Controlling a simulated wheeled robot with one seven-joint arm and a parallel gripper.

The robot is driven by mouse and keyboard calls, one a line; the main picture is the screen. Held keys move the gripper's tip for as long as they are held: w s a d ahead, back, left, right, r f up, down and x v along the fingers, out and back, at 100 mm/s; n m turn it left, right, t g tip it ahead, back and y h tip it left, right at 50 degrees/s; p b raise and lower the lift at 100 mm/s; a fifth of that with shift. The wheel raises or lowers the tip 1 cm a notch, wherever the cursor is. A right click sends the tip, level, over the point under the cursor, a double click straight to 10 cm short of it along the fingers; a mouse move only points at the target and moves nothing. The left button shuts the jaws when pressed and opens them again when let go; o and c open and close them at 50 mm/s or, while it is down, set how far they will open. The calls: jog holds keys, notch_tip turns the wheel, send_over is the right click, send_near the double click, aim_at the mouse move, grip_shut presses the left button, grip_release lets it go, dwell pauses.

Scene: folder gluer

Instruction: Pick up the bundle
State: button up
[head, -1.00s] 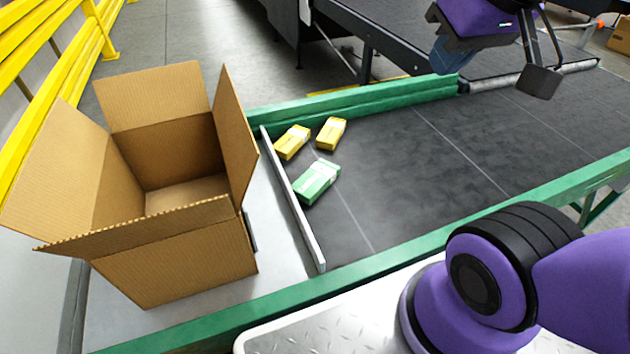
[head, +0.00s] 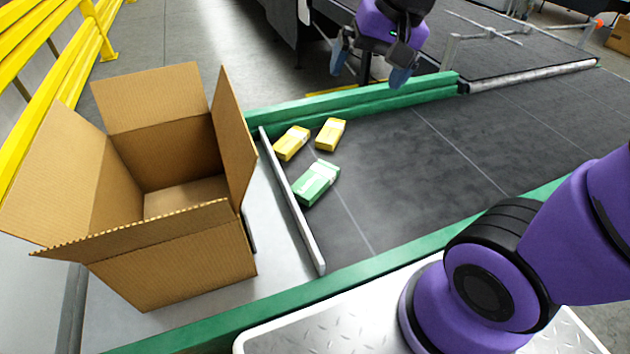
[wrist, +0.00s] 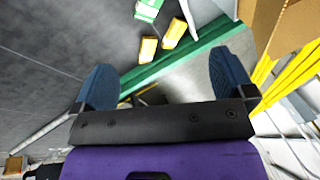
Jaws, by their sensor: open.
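Three small bundles lie on the dark belt beside the metal strip. One is a green bundle (head: 317,183) with a white band. Two are yellow, a left yellow bundle (head: 292,142) and a right yellow bundle (head: 331,134), each with a pale band. My gripper (head: 371,68) is open and empty, above and beyond the green rail at the far side of the belt. In the wrist view the open fingers (wrist: 165,90) stand wide apart. The green bundle (wrist: 148,9) and the yellow bundles (wrist: 174,33) (wrist: 148,50) show ahead of them, well apart from the fingers.
An open cardboard box (head: 175,245) stands on the metal surface left of the belt, flaps spread. A thin metal strip (head: 292,205) separates box and bundles. Green rails (head: 360,103) edge the belt (head: 440,165). Yellow barriers (head: 50,70) stand at far left. The belt's right side is clear.

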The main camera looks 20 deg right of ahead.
jog(key=w+a+f+m+g, duration=0.2)
jog(key=w+a+f+m, duration=0.15)
jog(key=w+f, duration=0.7)
jog(key=m+h, duration=0.2)
jog(key=m, duration=0.3)
send_near(315, 178)
jog(key=shift+w+a+n+g, duration=0.2)
jog(key=shift+w+n+g, duration=0.05)
jog(key=shift+w+g, duration=0.15)
jog(key=shift+f, duration=5.2)
jog(key=c, duration=1)
jog(key=shift+d+r, duration=0.1)
